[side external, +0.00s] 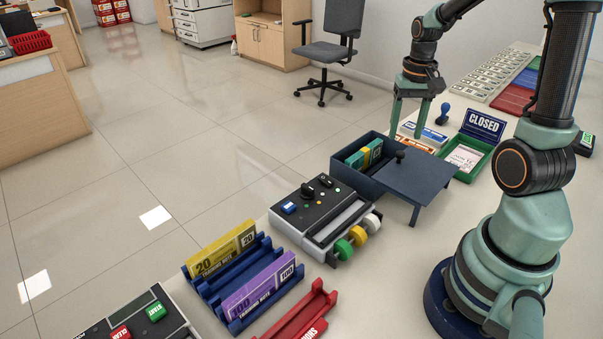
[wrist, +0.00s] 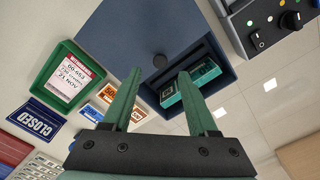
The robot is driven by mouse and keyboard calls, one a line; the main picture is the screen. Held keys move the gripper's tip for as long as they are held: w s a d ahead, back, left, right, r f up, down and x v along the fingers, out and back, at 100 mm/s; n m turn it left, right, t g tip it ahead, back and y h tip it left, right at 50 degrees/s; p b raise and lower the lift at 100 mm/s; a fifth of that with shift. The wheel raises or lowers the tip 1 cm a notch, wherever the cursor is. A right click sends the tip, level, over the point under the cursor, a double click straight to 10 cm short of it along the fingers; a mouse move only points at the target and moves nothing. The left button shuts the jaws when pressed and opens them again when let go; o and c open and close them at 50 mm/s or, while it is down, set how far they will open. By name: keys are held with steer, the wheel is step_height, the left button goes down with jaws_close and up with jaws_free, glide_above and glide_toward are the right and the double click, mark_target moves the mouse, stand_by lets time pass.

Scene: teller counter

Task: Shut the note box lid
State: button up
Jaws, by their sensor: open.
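The note box (side external: 342,175) is dark blue and partly open, with green and yellow note bundles (side external: 365,155) showing in its uncovered part. Its flat lid (side external: 415,182) is slid toward the right of the side view, over a leg-like support, and bears a dark knob (side external: 400,155). In the wrist view the lid (wrist: 135,25), its knob (wrist: 160,61) and a note bundle (wrist: 200,78) in the opening show. My gripper (side external: 408,125) is open and empty, above and behind the box in the side view. In the wrist view the knob lies just beyond the fingertips (wrist: 161,73).
A green tray (side external: 468,153) with a paper slip and a CLOSED sign (side external: 484,126) stand right of the box. A control panel device (side external: 320,215) with coloured rollers sits close in front. Note racks (side external: 245,285) are farther left.

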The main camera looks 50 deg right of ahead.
mark_target(401, 152)
steer(key=shift+f, duration=2.7)
jaws_close()
steer(key=shift+r, duration=0.1)
